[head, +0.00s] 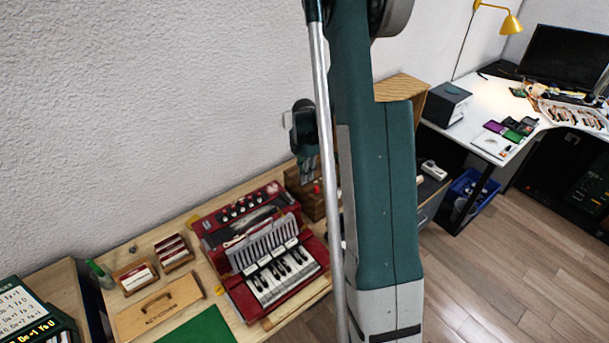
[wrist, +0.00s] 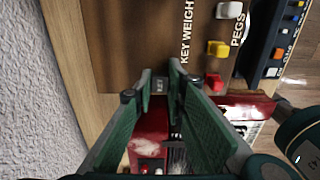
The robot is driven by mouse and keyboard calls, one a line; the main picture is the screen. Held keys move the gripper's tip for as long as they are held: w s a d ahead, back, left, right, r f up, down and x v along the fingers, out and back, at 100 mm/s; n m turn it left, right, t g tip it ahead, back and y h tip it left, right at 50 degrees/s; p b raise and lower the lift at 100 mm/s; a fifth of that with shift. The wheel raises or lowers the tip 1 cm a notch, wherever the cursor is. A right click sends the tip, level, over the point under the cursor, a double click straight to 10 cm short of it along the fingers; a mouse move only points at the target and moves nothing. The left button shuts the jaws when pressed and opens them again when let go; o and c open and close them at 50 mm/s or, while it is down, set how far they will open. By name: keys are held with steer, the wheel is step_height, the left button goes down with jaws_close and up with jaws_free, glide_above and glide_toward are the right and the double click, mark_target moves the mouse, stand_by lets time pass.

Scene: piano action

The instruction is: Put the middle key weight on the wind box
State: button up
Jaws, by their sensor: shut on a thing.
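In the head view my gripper (head: 308,172) is above that rack, behind the red keyboard instrument; the weight is too small to make out there. The red instrument (head: 208,230), with white and black keys, stands on the wooden bench. I cannot tell which part is the wind box.
White, yellow (wrist: 218,48) and red (wrist: 214,82) pegs stand on the rack, right of the fingers. Left of the instrument are a wooden case (head: 185,290), small card boxes (head: 173,252) and a green mat (head: 205,327). My arm hides the bench's right part.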

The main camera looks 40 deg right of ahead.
steer(key=shift+f, duration=0.15)
steer(key=o, duration=0.9)
steer(key=shift+r, duration=0.25)
step_height(320, 180, up, 12)
stand_by(0.4)
stand_by(0.4)
